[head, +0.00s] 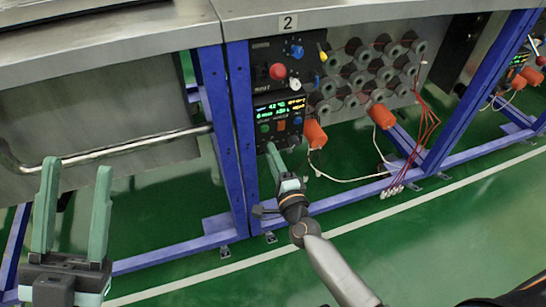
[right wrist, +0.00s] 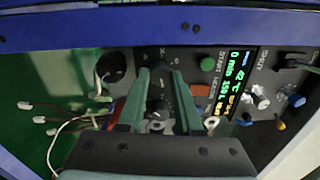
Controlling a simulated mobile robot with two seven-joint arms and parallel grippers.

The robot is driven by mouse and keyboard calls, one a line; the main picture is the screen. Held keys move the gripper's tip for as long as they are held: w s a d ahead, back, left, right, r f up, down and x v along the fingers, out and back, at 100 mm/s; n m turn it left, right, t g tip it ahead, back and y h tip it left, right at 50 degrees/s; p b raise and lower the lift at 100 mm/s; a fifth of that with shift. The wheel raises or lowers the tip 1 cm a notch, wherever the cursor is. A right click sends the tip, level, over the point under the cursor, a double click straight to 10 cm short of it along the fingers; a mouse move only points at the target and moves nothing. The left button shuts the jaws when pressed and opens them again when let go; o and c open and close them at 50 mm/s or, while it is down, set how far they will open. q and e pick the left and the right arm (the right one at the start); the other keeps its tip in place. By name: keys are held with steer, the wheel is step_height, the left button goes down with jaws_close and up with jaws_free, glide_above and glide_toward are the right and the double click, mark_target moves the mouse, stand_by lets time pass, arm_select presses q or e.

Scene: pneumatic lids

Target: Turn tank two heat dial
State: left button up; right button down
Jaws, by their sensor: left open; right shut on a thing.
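Tank two's control panel (head: 262,52) stands under the "2" label in the head view, with a lit display (head: 281,108) at its middle. My right gripper (head: 271,150) is at the panel's lower part. In the right wrist view its two green fingers (right wrist: 158,78) are shut on a black dial (right wrist: 157,92), one on each side. The dial is mostly hidden by the gripper in the head view. The lit display (right wrist: 236,85) reads "42 °C" to the right of the fingers. My left gripper (head: 76,175) is open and empty, at the left, away from the panel.
A red knob (head: 277,71), a blue knob (head: 296,51) and other controls sit on the panel. Blue frame posts (head: 241,130) stand left of it. Orange plugs, round fittings and cables are to its right. A bent metal pipe (head: 130,148) runs behind my left gripper.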

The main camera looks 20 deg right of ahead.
steer(key=shift+m, duration=0.4)
steer(key=c, duration=0.9)
jaws_free()
steer(key=shift+o, duration=0.2)
steer(key=s+p, duration=0.1)
steer(key=s, duration=1.1)
steer(key=shift+s+f, duration=0.3)
steer(key=shift+d, duration=0.1)
